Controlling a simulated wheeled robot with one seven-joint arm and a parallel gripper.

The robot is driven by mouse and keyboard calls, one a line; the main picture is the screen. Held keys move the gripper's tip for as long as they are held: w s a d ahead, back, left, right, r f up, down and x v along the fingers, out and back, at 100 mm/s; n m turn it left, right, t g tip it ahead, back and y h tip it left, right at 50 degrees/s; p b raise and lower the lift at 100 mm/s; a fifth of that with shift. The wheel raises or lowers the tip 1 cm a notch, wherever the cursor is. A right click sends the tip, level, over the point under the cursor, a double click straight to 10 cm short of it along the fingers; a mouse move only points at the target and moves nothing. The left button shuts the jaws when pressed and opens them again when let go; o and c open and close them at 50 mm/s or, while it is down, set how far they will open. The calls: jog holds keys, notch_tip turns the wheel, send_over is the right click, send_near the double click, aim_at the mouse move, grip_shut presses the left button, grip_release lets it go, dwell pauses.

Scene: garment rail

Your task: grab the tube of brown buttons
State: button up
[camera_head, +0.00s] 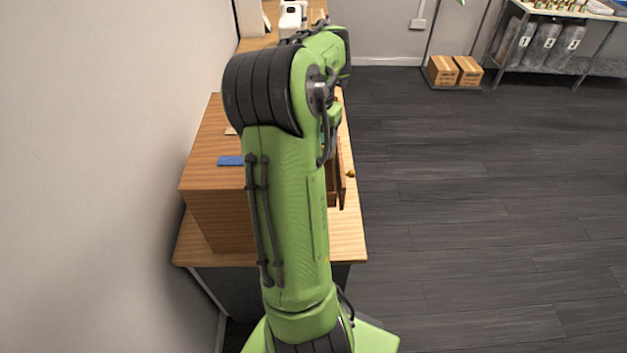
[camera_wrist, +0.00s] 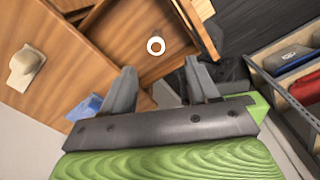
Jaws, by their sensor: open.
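In the wrist view a small round thing with a white rim and a brown middle (camera_wrist: 155,46) stands inside an open wooden drawer (camera_wrist: 178,62). It looks like the tube of brown buttons seen end-on, though its side is hidden. My gripper (camera_wrist: 160,72) is open and empty, its two dark fingers apart. The round thing lies beyond the fingertips, between them in the picture, and nothing touches it. In the head view my arm hides the gripper and the tube; only the open drawer's front (camera_head: 343,178) shows.
A wooden cabinet (camera_head: 215,215) stands on a wooden table (camera_head: 345,235) against the left wall. A blue item (camera_head: 230,160) lies on the cabinet top.

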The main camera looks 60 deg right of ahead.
notch_tip(320, 180, down, 8)
jog(key=shift+w+d+r+b, duration=0.1)
jog(key=shift+r+b, duration=0.15)
jog(key=shift+b, duration=0.1)
jog(key=f, duration=0.5)
jog(key=shift+w+f, duration=0.15)
jog(key=shift+w, duration=0.1)
grip_shut()
